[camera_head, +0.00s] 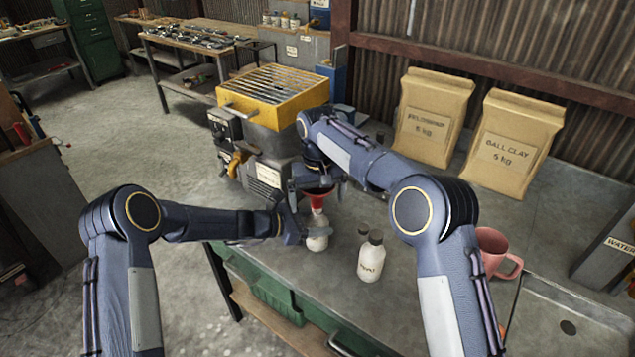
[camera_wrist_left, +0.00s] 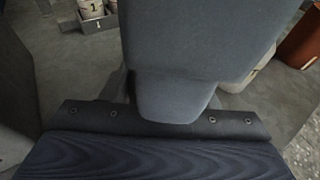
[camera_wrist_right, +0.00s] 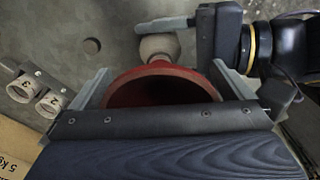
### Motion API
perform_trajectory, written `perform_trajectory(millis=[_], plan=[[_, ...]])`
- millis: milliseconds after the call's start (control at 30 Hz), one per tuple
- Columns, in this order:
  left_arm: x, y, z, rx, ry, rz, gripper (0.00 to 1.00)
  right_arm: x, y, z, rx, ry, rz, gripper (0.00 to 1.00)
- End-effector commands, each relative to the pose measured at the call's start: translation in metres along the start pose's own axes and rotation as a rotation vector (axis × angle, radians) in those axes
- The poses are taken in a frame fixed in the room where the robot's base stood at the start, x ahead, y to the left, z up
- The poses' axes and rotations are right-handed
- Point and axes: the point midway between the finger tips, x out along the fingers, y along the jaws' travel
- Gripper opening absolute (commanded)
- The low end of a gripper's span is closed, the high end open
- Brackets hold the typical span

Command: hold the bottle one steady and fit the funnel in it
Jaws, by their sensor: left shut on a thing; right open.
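Bottle one (camera_head: 317,236), pale and upright, stands near the table's front edge, its label turned out of sight in the head view. My left gripper (camera_head: 306,232) is shut on it from the left. The red funnel (camera_head: 318,198) is over the bottle's top, narrow end down; how deep it sits cannot be told. My right gripper (camera_head: 319,186) is open around the funnel. In the right wrist view, the fingers (camera_wrist_right: 157,82) flank the funnel's wide rim (camera_wrist_right: 160,72), and the bottle (camera_wrist_right: 158,47) shows beyond it. The left wrist view is mostly blocked by a grey shape.
A pink mug (camera_head: 493,250) is farther right. A yellow-topped machine (camera_head: 272,95) and clay bags (camera_head: 432,118) stand behind. Numbered containers (camera_wrist_right: 48,102) show in the right wrist view.

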Motion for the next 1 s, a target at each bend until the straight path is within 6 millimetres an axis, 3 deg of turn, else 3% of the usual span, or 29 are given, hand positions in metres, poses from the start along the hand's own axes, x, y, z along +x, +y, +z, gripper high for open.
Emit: perform_trajectory(millis=[300,500,700,1000], plan=[[0.000,0.000,0.000,0.000,0.000,0.000,0.32,-0.069,-0.001,-0.002,0.000,0.007,0.000,1.00],[0.000,0.000,0.000,0.000,0.000,0.000,0.32,-0.098,-0.001,-0.001,-0.001,0.004,0.000,1.00],[0.000,0.000,0.000,0.000,0.000,0.000,0.32,-0.109,0.000,0.000,0.000,0.001,0.000,1.00],[0.000,0.000,0.000,0.000,0.000,0.000,0.32,-0.110,0.000,0.000,-0.001,0.001,0.000,1.00]])
